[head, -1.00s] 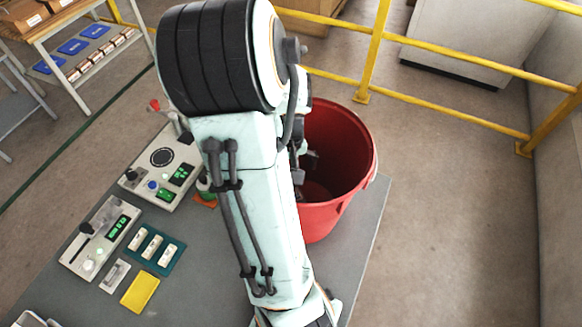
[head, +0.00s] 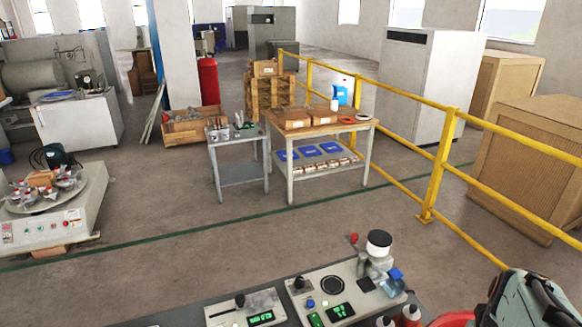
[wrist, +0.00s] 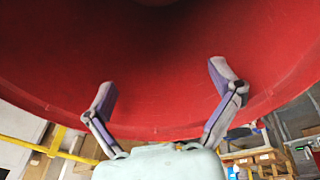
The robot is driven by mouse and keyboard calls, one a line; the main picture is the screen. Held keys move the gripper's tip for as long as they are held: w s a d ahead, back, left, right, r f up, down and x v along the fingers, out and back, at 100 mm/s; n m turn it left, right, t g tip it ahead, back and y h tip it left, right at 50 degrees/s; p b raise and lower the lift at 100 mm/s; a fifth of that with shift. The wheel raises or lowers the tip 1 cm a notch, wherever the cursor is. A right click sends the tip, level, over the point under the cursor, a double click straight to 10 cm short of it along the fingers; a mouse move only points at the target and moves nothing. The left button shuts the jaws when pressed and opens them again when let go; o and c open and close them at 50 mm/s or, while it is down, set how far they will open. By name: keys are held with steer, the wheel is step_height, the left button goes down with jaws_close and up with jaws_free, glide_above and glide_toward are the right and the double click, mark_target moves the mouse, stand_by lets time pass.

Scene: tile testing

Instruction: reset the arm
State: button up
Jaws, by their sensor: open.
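My gripper (wrist: 163,84) is open and empty in the wrist view, its two grey-purple fingers spread wide apart. The large red bin (wrist: 165,50) fills the upper part of that view, with its curved wall behind the fingers. I cannot tell whether the fingers touch the bin. In the head view, a part of my arm shows at the lower right corner. Only a sliver of the red bin (head: 453,320) shows beside it. My gripper is outside the head view.
A yellow railing (head: 440,160) runs along the right. Farther back stand a wooden-topped table (head: 318,128) and a grey cart (head: 238,140). Open floor lies between.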

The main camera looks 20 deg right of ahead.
step_height(320, 180, up, 6)
steer(key=w+f+n+t+h, duration=0.1)
steer(key=w+a+r+n+t+y, duration=0.1)
steer(key=w+a+n+y, duration=0.3)
steer(key=a, duration=0.9)
steer(key=s+a+f+n+g, duration=0.1)
steer(key=s+a, duration=0.2)
steer(key=a, duration=0.5)
steer(key=s+a+f+n+g, duration=0.2)
steer(key=s+a, duration=0.1)
steer(key=a, duration=0.5)
steer(key=shift+s+a, duration=0.25)
steer(key=shift+s, duration=0.05)
